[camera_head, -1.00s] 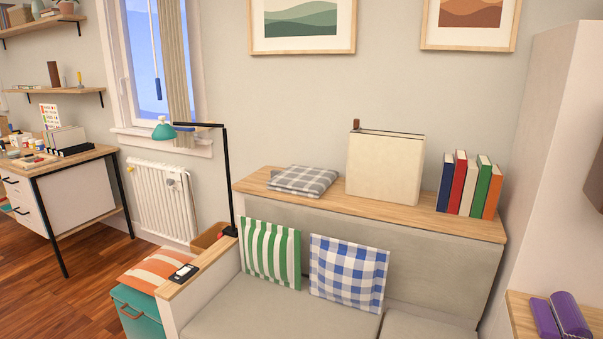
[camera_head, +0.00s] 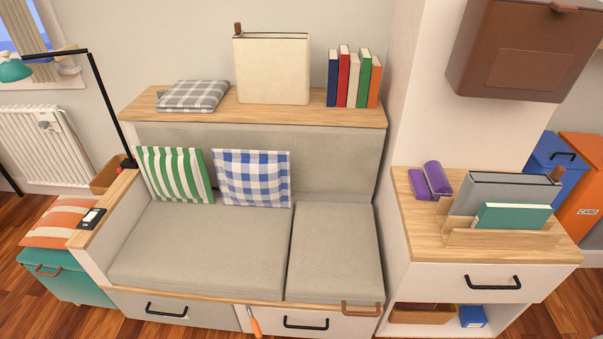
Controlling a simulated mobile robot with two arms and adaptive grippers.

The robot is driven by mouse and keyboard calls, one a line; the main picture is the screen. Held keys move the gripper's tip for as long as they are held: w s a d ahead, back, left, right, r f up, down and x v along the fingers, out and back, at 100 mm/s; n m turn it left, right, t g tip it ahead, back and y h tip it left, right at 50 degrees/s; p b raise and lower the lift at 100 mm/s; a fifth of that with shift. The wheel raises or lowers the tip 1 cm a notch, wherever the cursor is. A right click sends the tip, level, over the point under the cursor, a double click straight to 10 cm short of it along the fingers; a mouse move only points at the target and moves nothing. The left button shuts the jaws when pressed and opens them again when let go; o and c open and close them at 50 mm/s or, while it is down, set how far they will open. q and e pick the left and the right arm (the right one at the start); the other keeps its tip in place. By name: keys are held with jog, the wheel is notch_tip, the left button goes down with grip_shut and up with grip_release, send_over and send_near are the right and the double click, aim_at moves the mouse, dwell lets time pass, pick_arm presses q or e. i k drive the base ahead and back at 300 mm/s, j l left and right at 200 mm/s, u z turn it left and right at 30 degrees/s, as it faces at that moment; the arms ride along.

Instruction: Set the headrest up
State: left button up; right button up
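I cannot tell for certain which part is the headrest. A grey padded bench (camera_head: 200,250) has a plain grey back panel (camera_head: 335,165) standing upright under a wooden ledge (camera_head: 215,112). A green-striped cushion (camera_head: 175,175) and a blue-checked cushion (camera_head: 252,178) lean against this panel on the seat. A grey-checked cushion (camera_head: 194,96) lies flat on the left part of the ledge. A separate seat pad (camera_head: 335,252) with a brown handle at its front edge fills the right end of the bench. Neither of my grippers shows.
A cream album (camera_head: 271,70) and several upright books (camera_head: 353,78) stand on the ledge. The right cabinet (camera_head: 430,230) holds purple items (camera_head: 431,180) and a file holder. A black lamp (camera_head: 105,105) stands left. An orange-handled tool (camera_head: 254,322) hangs at the bench front.

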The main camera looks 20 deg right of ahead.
aim_at(334, 258)
jog(key=z, duration=0.95)
